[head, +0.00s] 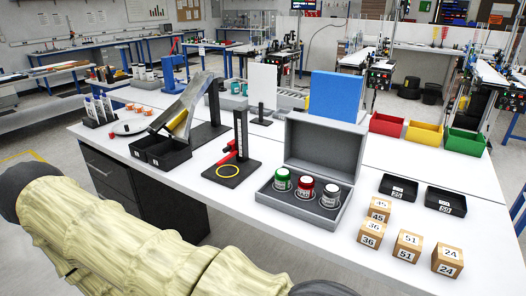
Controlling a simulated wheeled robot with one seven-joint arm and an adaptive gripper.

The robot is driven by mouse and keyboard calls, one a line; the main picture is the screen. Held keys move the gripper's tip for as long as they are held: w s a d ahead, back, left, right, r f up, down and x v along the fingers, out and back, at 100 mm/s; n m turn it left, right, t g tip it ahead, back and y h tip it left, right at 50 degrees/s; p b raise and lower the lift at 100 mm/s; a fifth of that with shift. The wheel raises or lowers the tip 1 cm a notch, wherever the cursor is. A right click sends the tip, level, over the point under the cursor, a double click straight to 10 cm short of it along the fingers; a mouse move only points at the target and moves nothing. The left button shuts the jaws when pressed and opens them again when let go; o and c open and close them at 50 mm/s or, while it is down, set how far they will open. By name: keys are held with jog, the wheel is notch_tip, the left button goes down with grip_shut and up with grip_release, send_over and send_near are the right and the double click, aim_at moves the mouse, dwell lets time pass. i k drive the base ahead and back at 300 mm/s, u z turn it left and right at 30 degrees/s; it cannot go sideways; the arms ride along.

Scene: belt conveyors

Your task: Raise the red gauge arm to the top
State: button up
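The gauge is a black upright post (241,128) with a pale scale strip, standing on a flat black base (232,177) on the white table. The red gauge arm (228,157) is low on the post, near the base, and sticks out to the left. My arm, in a pale yellow cover, crosses the lower left of the head view, in front of the table. My gripper is not in view.
Numbered wooden blocks (407,246) sit at the right front. Bare tabletop lies before the gauge.

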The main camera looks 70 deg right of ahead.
aim_at(231, 146)
jog(key=i, duration=1.15)
jog(key=z, duration=3.35)
